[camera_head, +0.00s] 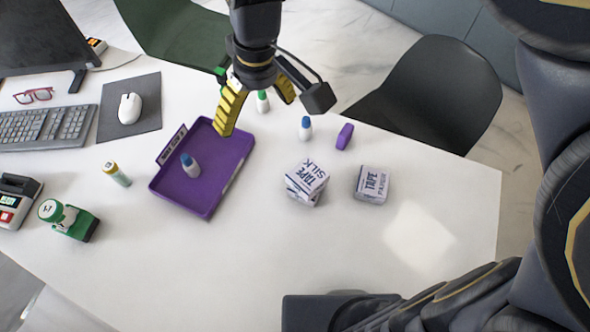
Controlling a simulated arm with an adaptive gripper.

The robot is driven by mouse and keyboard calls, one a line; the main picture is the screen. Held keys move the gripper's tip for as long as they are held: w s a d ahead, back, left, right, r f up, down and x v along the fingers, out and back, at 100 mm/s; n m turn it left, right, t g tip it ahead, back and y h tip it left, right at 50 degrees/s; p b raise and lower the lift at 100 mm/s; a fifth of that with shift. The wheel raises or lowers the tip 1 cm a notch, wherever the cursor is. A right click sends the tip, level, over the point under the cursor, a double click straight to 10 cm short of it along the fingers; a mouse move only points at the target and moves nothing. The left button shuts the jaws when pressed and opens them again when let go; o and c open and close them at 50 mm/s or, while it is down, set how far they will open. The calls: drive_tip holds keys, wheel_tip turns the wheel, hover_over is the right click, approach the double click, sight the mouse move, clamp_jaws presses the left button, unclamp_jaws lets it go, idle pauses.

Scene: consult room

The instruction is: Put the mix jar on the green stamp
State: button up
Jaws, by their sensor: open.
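My gripper (256,110) is open, with yellow-padded fingers, above the back edge of the table. A small white bottle with a green cap (262,101) shows between its fingers, and I cannot tell how far below them it stands. The green stamp (80,225) is at the front left of the table. A round green piece with a pale, marked top (50,210) is at its left end; I cannot tell whether it is the stamp's knob or a separate jar. No label reading "mix" is legible.
A purple tray (208,206) holds a blue-capped bottle (191,166). Another blue-capped bottle (305,128), a purple block (344,136) and two tape boxes (306,184) (372,184) stand to the right. A mouse (129,108) and keyboard (45,127) are left. The front middle is clear.

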drive_tip(key=s+d+f+m+g+h, duration=0.1)
drive_tip(key=s+d+m, duration=0.6)
drive_tip(key=s+d, duration=0.8)
drive_tip(key=shift+s+d+m+g, duration=0.2)
drive_tip(key=shift+s+m+g, duration=0.1)
drive_tip(key=shift+s+m, duration=0.15)
